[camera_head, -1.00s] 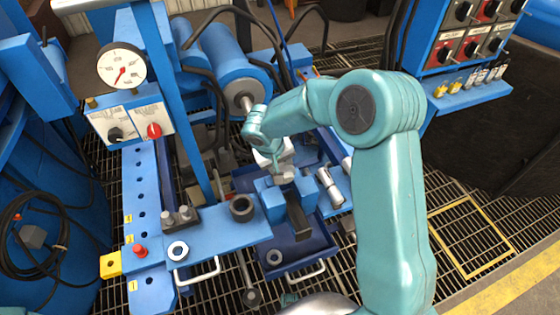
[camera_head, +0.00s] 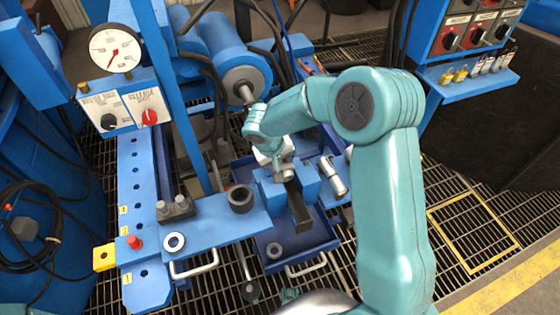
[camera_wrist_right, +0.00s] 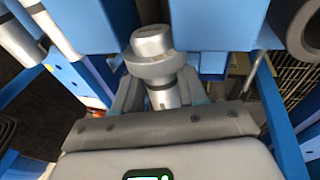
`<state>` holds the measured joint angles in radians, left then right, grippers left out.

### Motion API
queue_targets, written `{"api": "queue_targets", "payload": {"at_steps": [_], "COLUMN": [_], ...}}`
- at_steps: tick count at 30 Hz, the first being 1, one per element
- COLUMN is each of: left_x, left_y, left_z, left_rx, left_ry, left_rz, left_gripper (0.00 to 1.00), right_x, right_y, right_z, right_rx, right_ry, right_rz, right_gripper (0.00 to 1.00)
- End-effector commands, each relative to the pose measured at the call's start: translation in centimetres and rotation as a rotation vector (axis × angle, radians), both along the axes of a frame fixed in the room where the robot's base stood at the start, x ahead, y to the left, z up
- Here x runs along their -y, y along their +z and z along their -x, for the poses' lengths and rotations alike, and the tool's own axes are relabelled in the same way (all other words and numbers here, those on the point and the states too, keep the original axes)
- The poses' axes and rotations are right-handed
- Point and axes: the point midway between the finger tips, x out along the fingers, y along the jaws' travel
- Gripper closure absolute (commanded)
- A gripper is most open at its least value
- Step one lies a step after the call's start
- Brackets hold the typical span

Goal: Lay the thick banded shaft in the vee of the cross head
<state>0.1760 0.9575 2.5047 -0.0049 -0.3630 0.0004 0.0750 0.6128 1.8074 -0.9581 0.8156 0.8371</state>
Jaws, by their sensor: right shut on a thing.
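My right gripper (camera_head: 284,172) is over the blue cross head (camera_head: 268,196), with its fingers pointing down. In the wrist view the right gripper (camera_wrist_right: 158,98) is shut on a silver shaft with a wide collar, which I take for the thick banded shaft (camera_wrist_right: 152,55). Blue blocks of the cross head (camera_wrist_right: 215,22) stand on either side of the shaft's far end. I cannot tell whether the shaft touches the vee, since the fingers and wrist hide most of it in the head view. My left gripper is not in view.
Another silver shaft (camera_head: 334,178) lies right of the cross head. A dark ring (camera_head: 240,199) stands on the blue bench to the left. A light ring (camera_head: 174,242) lies further left. A ram cylinder (camera_head: 236,65) is behind. A blue tray (camera_head: 322,234) lies below.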

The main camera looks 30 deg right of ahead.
Motion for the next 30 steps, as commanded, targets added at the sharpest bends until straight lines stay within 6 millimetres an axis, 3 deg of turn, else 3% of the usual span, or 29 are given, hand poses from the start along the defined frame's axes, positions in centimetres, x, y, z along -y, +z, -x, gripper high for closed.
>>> {"api": "queue_targets", "payload": {"at_steps": [30], "left_x": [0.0], "left_y": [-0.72], "left_z": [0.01], "left_rx": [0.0], "left_ry": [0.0], "left_rz": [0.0], "left_gripper": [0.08], "right_x": [0.32], "right_y": [0.22], "right_z": [0.32], "right_rx": [-0.001], "right_ry": [-0.001], "right_rz": [0.007], "right_gripper": [1.0]}}
